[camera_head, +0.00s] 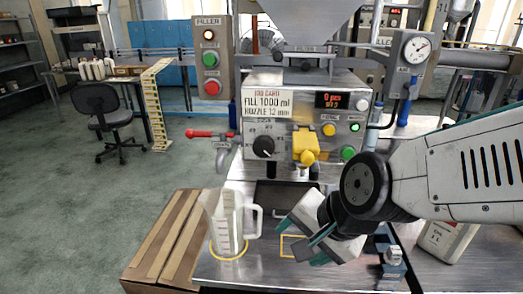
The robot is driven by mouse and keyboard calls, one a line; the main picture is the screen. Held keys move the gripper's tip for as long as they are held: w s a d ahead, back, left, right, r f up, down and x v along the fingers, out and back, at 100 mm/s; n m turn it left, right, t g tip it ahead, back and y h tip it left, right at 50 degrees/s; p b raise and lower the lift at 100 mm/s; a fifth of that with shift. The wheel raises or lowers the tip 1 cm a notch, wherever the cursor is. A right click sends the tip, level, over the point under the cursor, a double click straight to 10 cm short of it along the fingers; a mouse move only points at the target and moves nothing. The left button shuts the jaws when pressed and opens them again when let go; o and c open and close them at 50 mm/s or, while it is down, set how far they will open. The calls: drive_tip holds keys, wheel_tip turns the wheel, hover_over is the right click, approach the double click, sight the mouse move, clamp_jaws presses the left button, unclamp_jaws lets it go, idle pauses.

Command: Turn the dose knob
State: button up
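The dose knob looks to be the black round knob (263,146) with a pale pointer mark, on the left of the filler's metal front panel (283,120). A dial scale surrounds it. My gripper (300,232) hangs over the steel work surface, below and to the right of the knob and clearly apart from it. Its pale body with teal edges is tilted. No object shows held in it, but its fingertips are partly hidden, and I cannot tell how far they are apart.
A clear measuring jug (228,222) stands left of my gripper on a yellow ring. A yellow nozzle block (306,146) juts out right of the knob. A red-handled valve (208,134) sticks out left. A white canister (446,240) stands at the right.

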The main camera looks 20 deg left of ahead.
drive_tip(key=w+a+f+m+t+y, duration=0.1)
drive_tip(key=w+a+m+t+y, duration=0.15)
drive_tip(key=a+m, duration=0.65)
drive_tip(key=m+t+h, duration=0.4)
drive_tip(key=m+t, duration=0.8)
drive_tip(key=m, duration=0.9)
approach(263, 147)
drive_tip(key=w, duration=0.1)
drive_tip(key=shift+y, duration=0.25)
drive_tip(key=x, duration=0.7)
drive_tip(key=shift+w+a+f, duration=0.1)
drive_tip(key=shift+w+a, duration=0.05)
drive_tip(key=shift+w, duration=0.25)
drive_tip(key=c, duration=1)
